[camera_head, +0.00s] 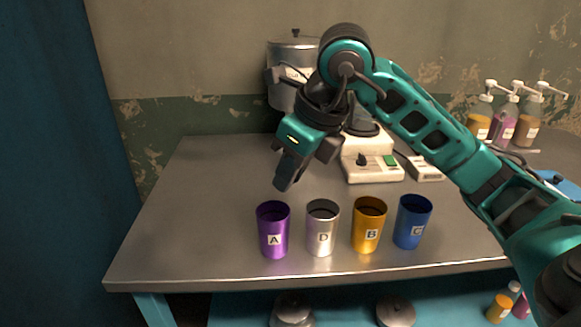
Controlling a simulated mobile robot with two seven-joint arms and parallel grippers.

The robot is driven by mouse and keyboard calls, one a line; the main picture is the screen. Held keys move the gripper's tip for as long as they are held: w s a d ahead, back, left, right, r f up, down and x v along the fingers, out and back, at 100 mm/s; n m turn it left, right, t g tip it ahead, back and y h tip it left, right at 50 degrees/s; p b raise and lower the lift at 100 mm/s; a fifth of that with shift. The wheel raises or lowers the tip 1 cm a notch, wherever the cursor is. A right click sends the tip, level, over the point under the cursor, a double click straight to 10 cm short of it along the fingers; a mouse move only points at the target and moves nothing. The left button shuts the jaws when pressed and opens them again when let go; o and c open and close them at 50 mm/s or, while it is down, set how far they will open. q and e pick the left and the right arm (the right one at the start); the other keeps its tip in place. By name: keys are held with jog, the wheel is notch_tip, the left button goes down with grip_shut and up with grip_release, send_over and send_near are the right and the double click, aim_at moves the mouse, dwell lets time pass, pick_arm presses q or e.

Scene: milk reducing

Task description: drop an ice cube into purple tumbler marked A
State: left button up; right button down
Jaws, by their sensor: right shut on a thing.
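The purple tumbler marked A (273,231) stands upright near the front of the metal table, leftmost in a row. Its mouth is open upward and its inside is dark. My right gripper (287,176) hangs above and slightly behind this tumbler, pointing down and apart from it. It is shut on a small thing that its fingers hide. I cannot make out an ice cube. My left gripper is not in view.
Right of the purple tumbler stand a silver tumbler D (321,231), a gold tumbler B (368,228) and a blue tumbler C (412,224). A white appliance (372,170) and a metal canister (283,57) are behind. Pump bottles (503,119) stand back right. The table's left side is clear.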

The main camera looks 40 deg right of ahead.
jog(key=c, duration=1.2)
grip_release()
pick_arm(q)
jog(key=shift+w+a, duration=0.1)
pick_arm(e)
jog(key=shift+o, duration=1.2)
pick_arm(q)
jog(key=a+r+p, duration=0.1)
jog(key=p, duration=0.2)
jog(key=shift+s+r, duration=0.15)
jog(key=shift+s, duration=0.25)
pick_arm(e)
jog(key=v, duration=1.3)
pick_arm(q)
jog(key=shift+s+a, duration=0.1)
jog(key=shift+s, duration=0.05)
pick_arm(e)
jog(key=shift+a+f, duration=0.1)
